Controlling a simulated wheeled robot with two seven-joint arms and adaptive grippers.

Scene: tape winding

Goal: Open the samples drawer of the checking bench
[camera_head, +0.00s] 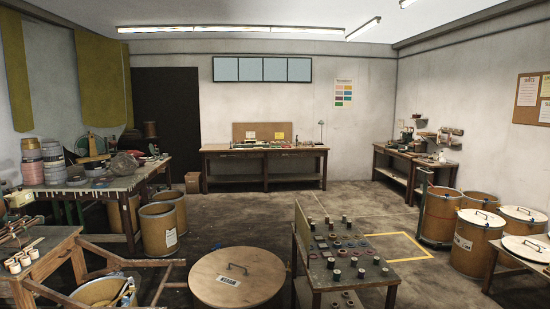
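Neither of my grippers is in view. No label marks a checking bench or a samples drawer at this size. A long wooden bench (294,152) stands against the back wall, with a brown pinboard, small items and a lamp on top. A smaller wooden bench (392,152) stands along the right wall at the back, with small equipment on it. I cannot make out a drawer or handle on either bench. Both are far off.
A low table (385,279) with rows of spools stands front centre. A lidded drum (236,278) is left of it. Drums (475,240) line the right side. A left table (128,184) holds stacked tape rolls. Open floor (270,212) lies before the back bench.

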